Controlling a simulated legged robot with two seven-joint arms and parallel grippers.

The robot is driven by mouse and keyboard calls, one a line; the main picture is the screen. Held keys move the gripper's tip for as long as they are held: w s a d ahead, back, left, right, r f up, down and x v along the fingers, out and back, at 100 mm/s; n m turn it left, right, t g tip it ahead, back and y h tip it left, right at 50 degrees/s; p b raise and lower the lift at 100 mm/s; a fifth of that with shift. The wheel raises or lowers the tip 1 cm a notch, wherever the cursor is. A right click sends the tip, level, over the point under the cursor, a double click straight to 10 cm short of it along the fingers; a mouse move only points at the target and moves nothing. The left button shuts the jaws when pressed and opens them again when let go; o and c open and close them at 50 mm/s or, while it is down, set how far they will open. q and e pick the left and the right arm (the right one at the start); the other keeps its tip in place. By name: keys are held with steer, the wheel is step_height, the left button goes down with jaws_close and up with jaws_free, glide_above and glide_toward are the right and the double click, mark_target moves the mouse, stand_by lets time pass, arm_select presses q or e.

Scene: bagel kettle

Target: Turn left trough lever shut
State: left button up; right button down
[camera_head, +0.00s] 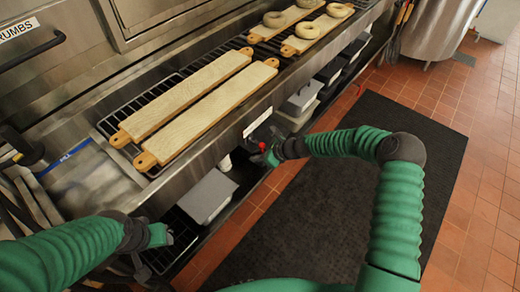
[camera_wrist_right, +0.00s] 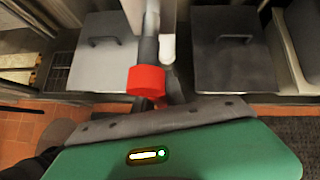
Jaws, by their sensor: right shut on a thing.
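A trough lever with a red end (camera_head: 262,146) sits at the front edge of the counter, under a small white label. In the right wrist view its red end (camera_wrist_right: 146,80) caps a grey bar, with a white pipe behind it. My right gripper (camera_head: 266,157) is at the lever and shut on it; the fingers are mostly hidden in the wrist view. My left gripper (camera_head: 162,236) is at the lower left, apart from the lever, near the shelf below the counter. Its fingers are too small to read.
Two long wooden boards (camera_head: 185,95) lie on the wire rack, with bagels (camera_head: 307,30) on shorter boards farther back. Lidded grey bins (camera_head: 207,196) stand on the shelf below. A dark mat (camera_head: 320,215) covers the tiled floor beside the counter.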

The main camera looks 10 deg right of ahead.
steer(key=shift+s+a+f+y, duration=0.15)
steer(key=shift+s+a+y, duration=0.05)
steer(key=shift+s+y, duration=0.1)
steer(key=shift+p, duration=0.3)
steer(key=c, duration=1.4)
jaws_free()
steer(key=shift+f, duration=0.1)
steer(key=p+v, duration=0.1)
steer(key=v, duration=0.4)
steer(key=p+v, duration=0.1)
steer(key=v, duration=0.5)
steer(key=p+v, duration=0.1)
steer(key=v, duration=0.5)
steer(key=shift+w+d, duration=0.15)
steer(key=shift+w, duration=0.15)
